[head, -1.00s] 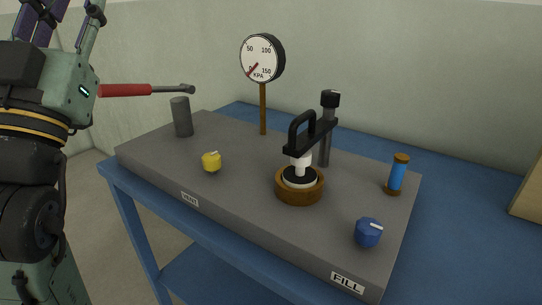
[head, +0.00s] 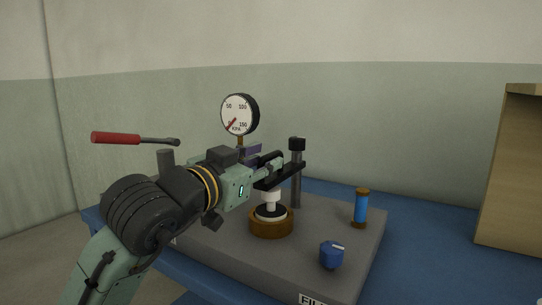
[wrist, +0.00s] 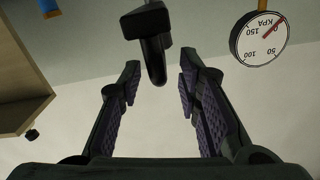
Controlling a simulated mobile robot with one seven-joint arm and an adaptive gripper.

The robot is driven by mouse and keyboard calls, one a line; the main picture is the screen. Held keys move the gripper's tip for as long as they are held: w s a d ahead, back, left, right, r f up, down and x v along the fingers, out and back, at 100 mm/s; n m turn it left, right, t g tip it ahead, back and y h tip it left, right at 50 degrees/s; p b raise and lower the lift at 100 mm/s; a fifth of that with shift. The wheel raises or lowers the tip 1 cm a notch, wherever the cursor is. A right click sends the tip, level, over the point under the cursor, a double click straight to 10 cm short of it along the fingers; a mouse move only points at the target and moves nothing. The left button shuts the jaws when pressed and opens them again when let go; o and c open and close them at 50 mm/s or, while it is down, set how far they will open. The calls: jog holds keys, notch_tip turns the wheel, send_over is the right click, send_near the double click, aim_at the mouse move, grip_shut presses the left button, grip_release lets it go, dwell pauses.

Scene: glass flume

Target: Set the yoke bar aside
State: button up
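The black yoke bar (head: 279,179) lies across the top of the white plunger (head: 271,202), which stands in a round wooden collar (head: 271,222). The bar's right end meets a dark upright post (head: 296,185) with a black cap. My gripper (head: 270,161) is at the bar's raised handle and partly hides it. In the wrist view, my gripper (wrist: 158,85) has its two purple-padded fingers apart. A black part (wrist: 145,23), likely the bar's handle, shows beyond and between the tips, with no finger visibly closed on it.
A pressure gauge (head: 239,114) stands behind my gripper; it also shows upside down in the wrist view (wrist: 262,40). A red-handled lever (head: 115,137) is at left. A blue knob (head: 331,254) and blue cylinder (head: 361,208) are at right. Blue bench top (head: 425,235) is clear further right.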

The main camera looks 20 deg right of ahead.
jog(key=shift+x, duration=1.75)
jog(key=shift+c, duration=0.5)
grip_shut()
